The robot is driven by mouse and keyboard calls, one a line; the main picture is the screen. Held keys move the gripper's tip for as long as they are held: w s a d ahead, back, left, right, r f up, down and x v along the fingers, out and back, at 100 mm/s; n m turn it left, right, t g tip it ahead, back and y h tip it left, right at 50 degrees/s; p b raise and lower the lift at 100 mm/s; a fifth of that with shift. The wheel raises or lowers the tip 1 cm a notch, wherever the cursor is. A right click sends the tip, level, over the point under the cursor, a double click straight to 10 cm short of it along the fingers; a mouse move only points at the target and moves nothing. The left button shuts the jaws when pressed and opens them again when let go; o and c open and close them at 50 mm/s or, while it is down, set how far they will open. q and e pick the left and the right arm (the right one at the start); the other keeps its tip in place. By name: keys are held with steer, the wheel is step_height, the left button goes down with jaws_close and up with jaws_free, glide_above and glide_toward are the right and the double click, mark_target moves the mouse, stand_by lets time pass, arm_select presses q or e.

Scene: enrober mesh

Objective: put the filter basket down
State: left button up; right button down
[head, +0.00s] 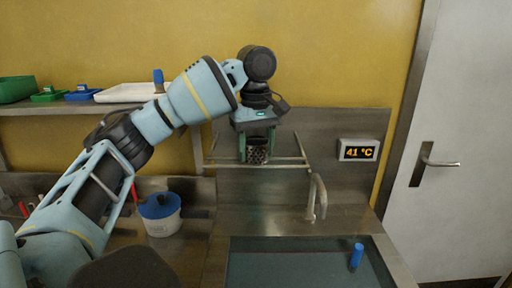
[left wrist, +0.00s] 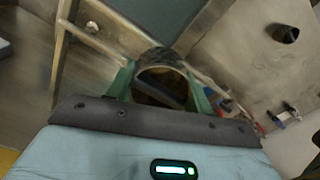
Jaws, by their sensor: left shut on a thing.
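The filter basket (head: 257,155) is a small dark mesh cylinder. My left gripper (head: 257,150) points down, its green fingers shut on the basket's two sides. In the left wrist view the basket (left wrist: 160,72) shows as a round rim between the green fingers (left wrist: 160,88). The basket is at the height of a metal rail rack (head: 289,163) on the back wall. I cannot tell whether it touches the rails. My right gripper is not in view.
A sink basin (head: 290,262) of dark liquid lies below right, with a tap (head: 318,195) behind it and a blue handle (head: 356,256) in it. A white tub (head: 163,226) with a blue lid stands left. A shelf with trays (head: 125,92) and a 41 °C display (head: 358,150) are on the wall.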

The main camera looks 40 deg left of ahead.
mark_target(256, 138)
arm_select(q)
steer(key=shift+f, duration=0.1)
steer(key=o, duration=1)
steer(key=shift+o, duration=0.2)
steer(key=shift+r, duration=6.1)
